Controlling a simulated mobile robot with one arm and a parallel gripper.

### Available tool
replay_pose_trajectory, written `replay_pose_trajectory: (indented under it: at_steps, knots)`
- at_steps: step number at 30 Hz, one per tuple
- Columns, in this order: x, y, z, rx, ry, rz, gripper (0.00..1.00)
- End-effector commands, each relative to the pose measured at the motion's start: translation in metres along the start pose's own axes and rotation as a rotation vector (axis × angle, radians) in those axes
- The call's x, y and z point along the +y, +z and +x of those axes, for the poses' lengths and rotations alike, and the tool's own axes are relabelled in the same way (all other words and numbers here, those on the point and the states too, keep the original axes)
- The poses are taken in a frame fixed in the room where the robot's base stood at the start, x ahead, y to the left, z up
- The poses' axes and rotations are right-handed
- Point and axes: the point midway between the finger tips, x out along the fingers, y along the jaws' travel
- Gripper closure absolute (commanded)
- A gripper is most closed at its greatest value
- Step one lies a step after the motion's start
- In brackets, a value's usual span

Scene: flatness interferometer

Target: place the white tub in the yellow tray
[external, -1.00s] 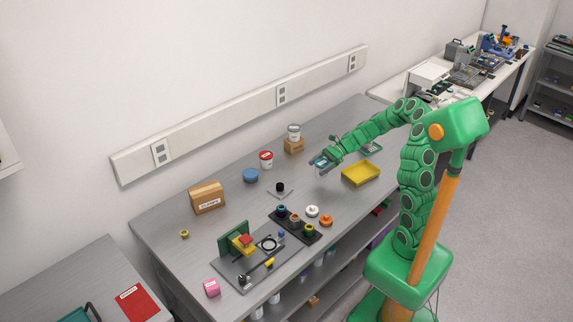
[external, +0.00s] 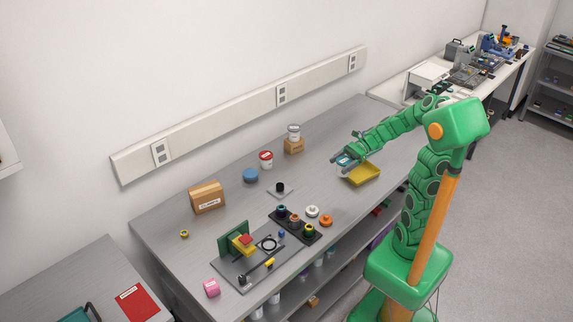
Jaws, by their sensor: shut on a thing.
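My gripper (external: 346,162) is shut on the white tub (external: 342,168), which has a teal top and is partly hidden by the fingers. The yellow tray (external: 365,175) lies on the grey bench, with its inside looking empty where it shows. The tub and gripper are at the tray's left end in the picture. I cannot tell whether the tub is over the tray's rim or just beside it, or how high it is held.
A white container with a grey lid (external: 294,131) stands on a cardboard box (external: 293,146). A red-and-white tub (external: 266,160) and a blue round thing (external: 250,175) stand left of it. A black holder (external: 285,224) with several round parts lies nearer. The bench around the tray is clear.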

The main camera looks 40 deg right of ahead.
Motion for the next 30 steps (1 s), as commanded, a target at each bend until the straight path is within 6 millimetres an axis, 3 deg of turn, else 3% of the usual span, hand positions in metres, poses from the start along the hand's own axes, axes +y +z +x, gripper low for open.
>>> replay_pose_trajectory:
  at_steps: [11, 30]
  knots:
    - [0.007, -0.003, -0.013, 0.002, -0.017, 0.006, 0.54]
    - [0.037, -0.032, -0.095, 0.008, -0.154, 0.057, 0.54]
